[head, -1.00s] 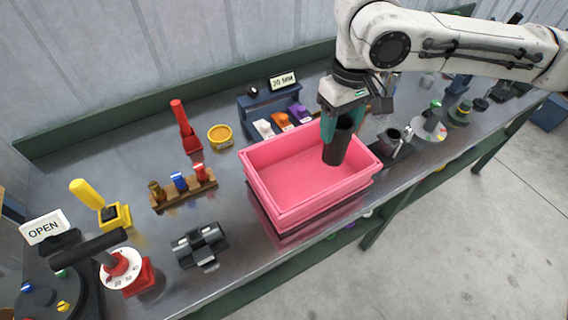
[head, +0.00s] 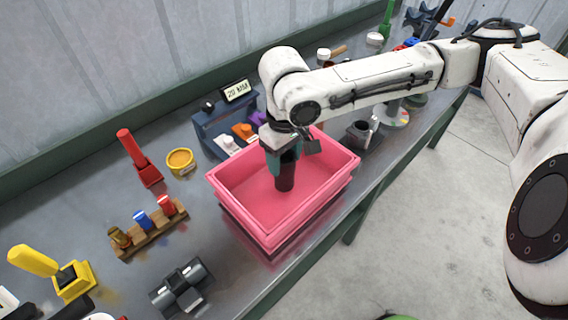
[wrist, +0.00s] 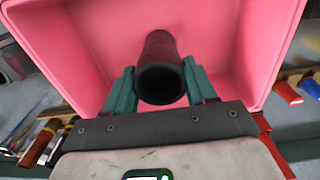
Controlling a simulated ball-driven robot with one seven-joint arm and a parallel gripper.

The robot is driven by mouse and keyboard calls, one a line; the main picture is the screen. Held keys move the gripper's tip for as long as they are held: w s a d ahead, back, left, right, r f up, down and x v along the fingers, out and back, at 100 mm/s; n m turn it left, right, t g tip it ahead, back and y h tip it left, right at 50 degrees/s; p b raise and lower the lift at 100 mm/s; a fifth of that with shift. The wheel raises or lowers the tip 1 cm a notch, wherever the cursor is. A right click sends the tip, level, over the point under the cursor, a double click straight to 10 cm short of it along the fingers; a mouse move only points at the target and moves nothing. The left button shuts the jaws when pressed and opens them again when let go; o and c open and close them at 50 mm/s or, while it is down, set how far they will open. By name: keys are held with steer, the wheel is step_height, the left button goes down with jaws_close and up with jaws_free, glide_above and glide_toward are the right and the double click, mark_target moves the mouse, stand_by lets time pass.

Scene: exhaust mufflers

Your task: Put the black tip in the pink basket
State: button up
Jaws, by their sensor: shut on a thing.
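The black tip (head: 286,172) is a dark tube held upright in my gripper (head: 284,160), within the walls of the pink basket (head: 240,222). In the wrist view the black tip (wrist: 160,75) sits between the teal fingers of my gripper (wrist: 160,88), its open end facing the camera. The pink basket (wrist: 85,45) surrounds it there. My gripper is shut on the tip. Whether the tip's lower end touches the basket floor cannot be told.
A blue stand (head: 212,125) with a "20 MM" sign is behind the basket. A yellow round tin (head: 180,161), a red-handled tool (head: 138,157) and a wooden rack (head: 150,232) stand to the left. A grey clamp (head: 181,287) lies at front left.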

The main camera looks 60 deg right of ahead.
steer(key=shift+f, duration=1.2)
steer(key=shift+f, duration=0.2)
steer(key=o, duration=1.1)
step_height(320, 180, up, 12)
steer(key=shift+r, duration=0.2)
